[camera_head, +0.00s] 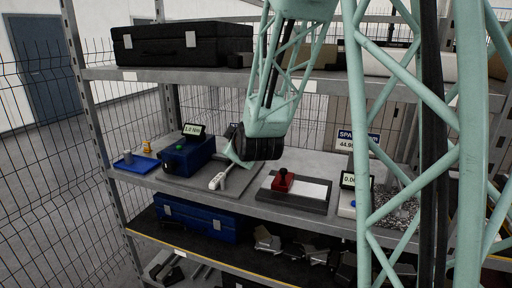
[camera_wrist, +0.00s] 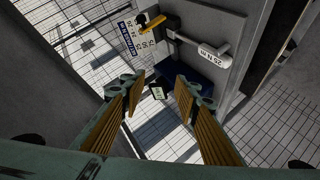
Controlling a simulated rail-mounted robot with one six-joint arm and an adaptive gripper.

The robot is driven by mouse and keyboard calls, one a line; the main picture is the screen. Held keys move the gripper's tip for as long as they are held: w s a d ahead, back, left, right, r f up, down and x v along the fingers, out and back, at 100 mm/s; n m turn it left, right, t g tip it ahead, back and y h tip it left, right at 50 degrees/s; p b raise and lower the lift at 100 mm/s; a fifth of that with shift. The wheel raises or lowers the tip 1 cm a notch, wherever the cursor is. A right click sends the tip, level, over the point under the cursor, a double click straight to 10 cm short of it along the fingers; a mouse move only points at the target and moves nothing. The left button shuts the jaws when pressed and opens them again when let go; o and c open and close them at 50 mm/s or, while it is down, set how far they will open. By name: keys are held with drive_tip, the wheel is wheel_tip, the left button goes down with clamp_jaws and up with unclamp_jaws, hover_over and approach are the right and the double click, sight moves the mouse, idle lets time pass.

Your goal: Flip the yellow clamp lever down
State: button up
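In the wrist view, the yellow lever (camera_wrist: 153,26) is a short bar near the top, beside a black block. It lies next to a dark fitting that joins a grey rod with a white labelled end (camera_wrist: 214,54). My gripper (camera_wrist: 160,96) is open and empty, its two ribbed fingers spread below the lever in the picture and apart from it. In the head view, my gripper (camera_head: 236,152) hangs over the bench by the white-ended tool (camera_head: 220,178). I cannot make out the lever there; the gripper and arm may hide it.
A blue box (camera_head: 188,156) with a lit display stands left of my gripper, beside a blue tray (camera_head: 134,164). A red block (camera_head: 283,180) sits on a dark-edged plate to the right. A shelf with a black case (camera_head: 182,44) is above.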

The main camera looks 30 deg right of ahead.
drive_tip(key=w+d+f+n+t+h+b, duration=0.2)
drive_tip(key=w+d+f+n, duration=0.1)
drive_tip(key=d+f, duration=0.3)
drive_tip(key=w+d+f+n+t+h+b, duration=0.2)
drive_tip(key=w+d+f+n+h, duration=0.1)
drive_tip(key=d+f, duration=0.3)
drive_tip(key=shift+w+d+f+t, duration=0.3)
drive_tip(key=shift+w+f+t, duration=0.1)
drive_tip(key=shift+w+f, duration=0.4)
drive_tip(key=shift+w, duration=0.15)
drive_tip(key=shift+b+x, duration=1)
drive_tip(key=shift+x, duration=5.8)
drive_tip(key=shift+d+r, duration=0.1)
drive_tip(key=shift+d, duration=0.05)
clamp_jaws()
